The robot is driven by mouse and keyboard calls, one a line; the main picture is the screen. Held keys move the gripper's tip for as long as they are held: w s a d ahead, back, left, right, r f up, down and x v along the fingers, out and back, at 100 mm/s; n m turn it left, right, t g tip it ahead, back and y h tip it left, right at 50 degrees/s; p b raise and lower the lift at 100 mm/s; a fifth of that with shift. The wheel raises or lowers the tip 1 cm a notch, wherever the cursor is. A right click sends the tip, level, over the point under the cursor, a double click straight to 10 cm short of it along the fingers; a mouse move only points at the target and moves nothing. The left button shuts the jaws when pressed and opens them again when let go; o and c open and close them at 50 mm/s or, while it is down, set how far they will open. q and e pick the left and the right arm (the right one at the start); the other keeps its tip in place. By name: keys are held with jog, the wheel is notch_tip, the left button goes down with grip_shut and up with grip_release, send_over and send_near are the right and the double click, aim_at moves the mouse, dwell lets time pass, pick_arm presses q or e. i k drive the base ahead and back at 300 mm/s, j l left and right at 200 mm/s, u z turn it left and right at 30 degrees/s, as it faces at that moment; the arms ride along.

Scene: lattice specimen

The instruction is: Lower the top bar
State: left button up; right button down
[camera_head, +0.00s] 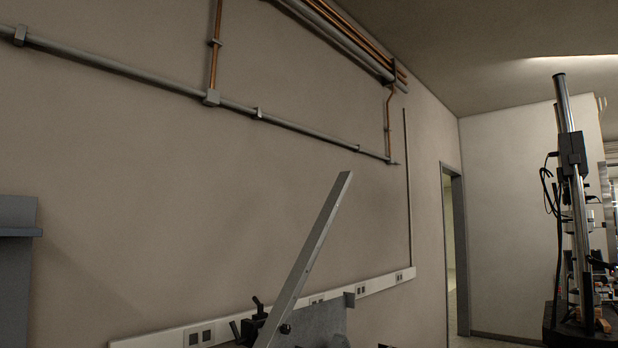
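A tall testing stand (565,130) with metal columns and black fittings stands at the right. A black block (572,152) sits high on its columns, with a dark cable looping at its left. Lower fittings with clear and metal parts show near the right edge, too small to make out. A long flat grey metal bar (312,250) rises tilted to the right at the lower middle, its lower end at black knobbed fittings (250,325). I cannot tell which part is the top bar. Neither gripper can be made out in this view.
A beige wall carries grey and copper pipes (300,128) and a white socket rail (370,285). A grey panel (17,265) stands at the left edge. An open doorway (453,250) lies left of the stand. The floor is mostly out of view.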

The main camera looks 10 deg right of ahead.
aim_at(279, 314)
jog(key=i+l+u, duration=0.3)
jog(key=l, duration=0.2)
jog(key=l+u, duration=0.35)
jog(key=l, duration=0.15)
jog(key=i+l+u, duration=0.1)
jog(key=l+u, duration=0.2)
jog(key=l, duration=0.25)
